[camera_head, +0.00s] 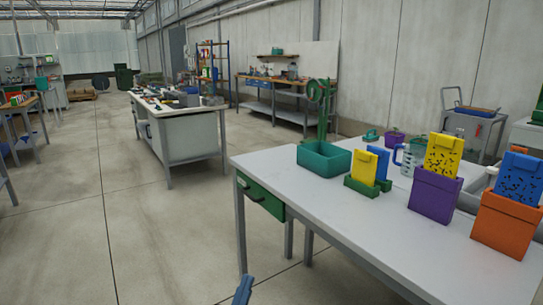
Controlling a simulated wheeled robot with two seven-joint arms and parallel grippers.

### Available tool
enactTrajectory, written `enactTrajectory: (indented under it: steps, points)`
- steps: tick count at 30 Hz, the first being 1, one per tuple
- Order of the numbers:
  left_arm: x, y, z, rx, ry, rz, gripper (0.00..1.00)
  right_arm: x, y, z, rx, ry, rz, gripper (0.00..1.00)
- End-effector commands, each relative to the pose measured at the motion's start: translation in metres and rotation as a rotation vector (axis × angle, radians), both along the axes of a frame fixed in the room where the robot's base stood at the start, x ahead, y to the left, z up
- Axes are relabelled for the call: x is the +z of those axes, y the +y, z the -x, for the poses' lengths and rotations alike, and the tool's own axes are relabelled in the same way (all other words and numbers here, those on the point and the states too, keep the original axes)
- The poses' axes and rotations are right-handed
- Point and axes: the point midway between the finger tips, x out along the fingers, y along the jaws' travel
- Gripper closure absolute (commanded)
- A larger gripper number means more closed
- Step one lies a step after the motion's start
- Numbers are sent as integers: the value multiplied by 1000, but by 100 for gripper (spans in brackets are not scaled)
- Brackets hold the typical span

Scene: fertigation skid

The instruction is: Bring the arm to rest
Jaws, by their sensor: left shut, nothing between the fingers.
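The tip of my left gripper (243,291) shows at the bottom edge of the head view, blue and pointing up. It is shut and empty. It is over the floor, in front of the near white table (290,176) and to the left of most of its top, apart from the things on it. The rest of my left arm is cut off by the frame. My right gripper is not in view.
On the near table stand a teal bin (324,160), a green holder (362,187) with yellow and blue cards, a purple box (434,196), an orange box (506,222) and a clear jug (411,157). A green drawer (260,196) is under its left end. Floor on the left is open.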

Motion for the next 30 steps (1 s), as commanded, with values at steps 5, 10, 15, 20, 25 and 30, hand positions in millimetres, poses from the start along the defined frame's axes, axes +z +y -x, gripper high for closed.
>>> enactTrajectory:
  steps: [5,10,15,20,25,30]
  points:
    - [-48,1,28,16,115,34,100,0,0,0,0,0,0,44]
    - [-79,0,47,24,190,49,100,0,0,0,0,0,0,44]
    - [-102,-2,63,28,246,58,100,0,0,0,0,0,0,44]
    - [-122,-2,78,30,293,57,100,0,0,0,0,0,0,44]
    - [-120,-1,75,37,380,32,100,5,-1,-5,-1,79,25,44]
    - [-122,1,69,45,499,-7,100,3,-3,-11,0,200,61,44]
